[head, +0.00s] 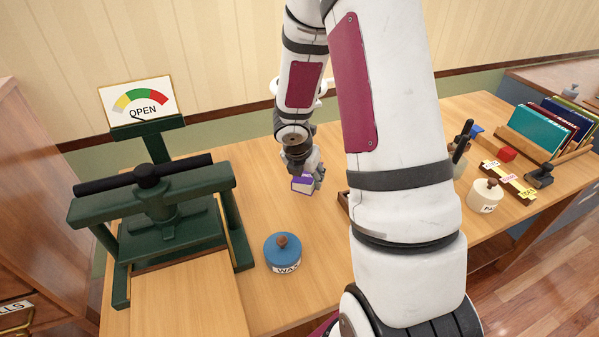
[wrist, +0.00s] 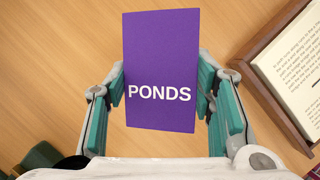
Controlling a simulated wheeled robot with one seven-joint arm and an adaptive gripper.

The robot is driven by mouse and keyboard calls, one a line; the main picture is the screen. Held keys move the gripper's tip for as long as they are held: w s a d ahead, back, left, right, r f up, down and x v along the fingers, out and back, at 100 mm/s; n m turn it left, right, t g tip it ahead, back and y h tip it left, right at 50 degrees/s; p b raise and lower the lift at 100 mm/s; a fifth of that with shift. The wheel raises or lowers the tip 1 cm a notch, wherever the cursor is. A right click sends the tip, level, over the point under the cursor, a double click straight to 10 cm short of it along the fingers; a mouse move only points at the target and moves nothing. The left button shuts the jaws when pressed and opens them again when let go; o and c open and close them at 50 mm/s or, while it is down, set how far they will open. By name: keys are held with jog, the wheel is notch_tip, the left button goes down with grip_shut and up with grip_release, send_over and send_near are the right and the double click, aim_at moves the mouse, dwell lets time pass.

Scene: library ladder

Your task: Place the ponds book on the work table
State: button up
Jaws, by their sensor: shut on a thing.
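The ponds book (wrist: 160,60) is purple with white letters reading PONDS. In the wrist view it sits between the two green-padded fingers of my gripper (wrist: 163,100), which are shut on its sides. In the head view the book (head: 303,184) shows below my gripper (head: 305,170), close over the wooden work table (head: 335,250). I cannot tell whether the book touches the table top. Part of the book is hidden by my gripper in the head view.
A green press (head: 155,205) with an OPEN dial sign (head: 140,103) stands at left. A blue wax tin (head: 284,252) is in front of the book. A framed page (wrist: 292,65) lies close at right. A book rack (head: 545,145) and paste pot (head: 486,195) stand farther right.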

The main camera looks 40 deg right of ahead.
jog(key=w, duration=0.5)
jog(key=shift+d+f+p, duration=0.3)
jog(key=shift+d, duration=0.1)
jog(key=shift+w+f+b, duration=0.1)
jog(key=shift+f+b, duration=0.4)
jog(key=shift+f, duration=1.2)
jog(key=shift+f, duration=0.2)
jog(key=o, duration=1.2)
jog(key=shift+r, duration=0.2)
